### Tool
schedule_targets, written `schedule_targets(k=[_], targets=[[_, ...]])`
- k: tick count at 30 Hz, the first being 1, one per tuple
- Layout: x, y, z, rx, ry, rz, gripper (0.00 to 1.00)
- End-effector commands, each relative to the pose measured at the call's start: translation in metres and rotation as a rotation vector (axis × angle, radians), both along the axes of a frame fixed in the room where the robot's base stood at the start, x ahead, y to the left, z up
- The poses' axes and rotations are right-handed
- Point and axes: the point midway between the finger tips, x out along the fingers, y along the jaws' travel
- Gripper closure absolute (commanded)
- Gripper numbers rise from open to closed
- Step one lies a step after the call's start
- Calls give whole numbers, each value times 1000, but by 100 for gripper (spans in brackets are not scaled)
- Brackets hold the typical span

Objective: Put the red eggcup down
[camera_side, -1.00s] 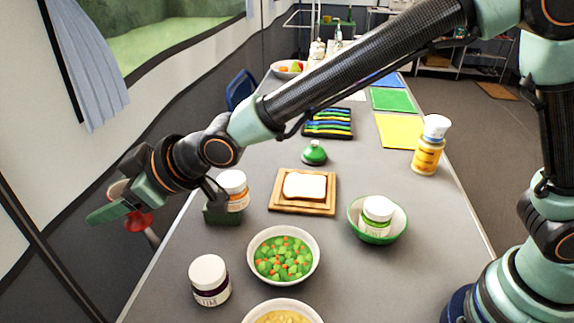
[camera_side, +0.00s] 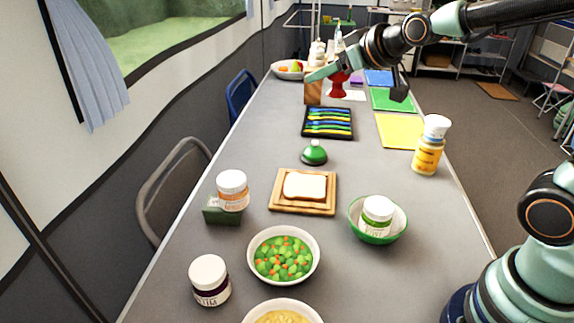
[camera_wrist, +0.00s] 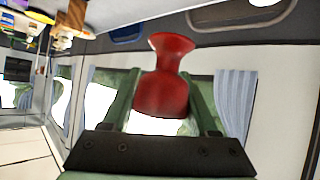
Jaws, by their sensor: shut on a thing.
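The red eggcup (camera_side: 338,86) is in my gripper (camera_side: 325,74), high toward the far part of the table in the side view. In the wrist view the eggcup (camera_wrist: 165,85) sits between the two green fingers (camera_wrist: 163,100), which are shut on it. From the side I cannot tell exactly how far the eggcup is above the table. A wooden block (camera_side: 313,92) shows just behind or beside the gripper; their distance apart is unclear.
The grey table (camera_side: 262,150) holds a black tray of colourful strips (camera_side: 328,122), a green bell-shaped thing (camera_side: 314,153), green (camera_side: 392,99) and yellow (camera_side: 399,131) sheets, a bread board (camera_side: 303,208), a bowl of vegetables (camera_side: 284,279), a green bowl with a jar (camera_side: 360,228) and a yellow bottle (camera_side: 428,150).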

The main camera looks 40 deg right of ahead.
Motion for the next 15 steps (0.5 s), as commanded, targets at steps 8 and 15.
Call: schedule_targets(k=[8, 15], targets=[[-3, -7, 0, 0, 1, -15, 97], [9, -18, -3, 0, 3, -38, 97]])
